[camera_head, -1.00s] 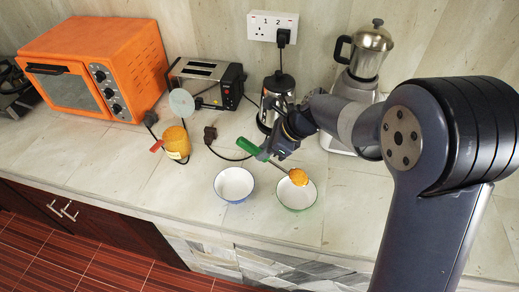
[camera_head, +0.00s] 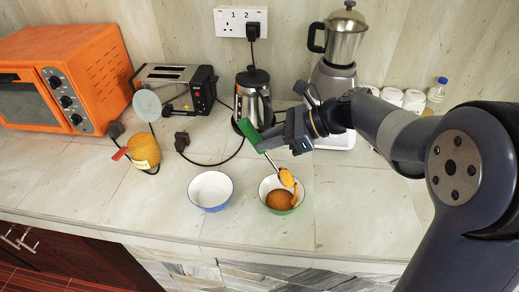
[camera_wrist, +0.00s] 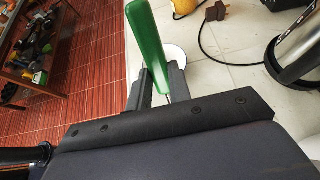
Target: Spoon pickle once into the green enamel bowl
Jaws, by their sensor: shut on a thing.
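My gripper (camera_head: 283,141) is shut on the green handle of a spoon (camera_head: 250,133); the handle also shows between the fingers in the wrist view (camera_wrist: 148,50). The spoon's metal shaft slants down to the right, and its head carries orange pickle (camera_head: 287,177). The green-rimmed enamel bowl (camera_head: 268,204) stands on the counter below the spoon head. Orange pickle (camera_head: 281,200) lies in this bowl, and a strand of pickle hangs between spoon and bowl. The yellow-orange pickle jar (camera_head: 145,150) stands at left, its pale lid (camera_head: 147,105) raised above it.
A blue-rimmed white bowl (camera_head: 210,190) stands empty just left of the green one. A steel kettle (camera_head: 253,98), toaster (camera_head: 175,85), orange oven (camera_head: 60,80) and blender (camera_head: 338,60) line the back. Power cables cross the counter.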

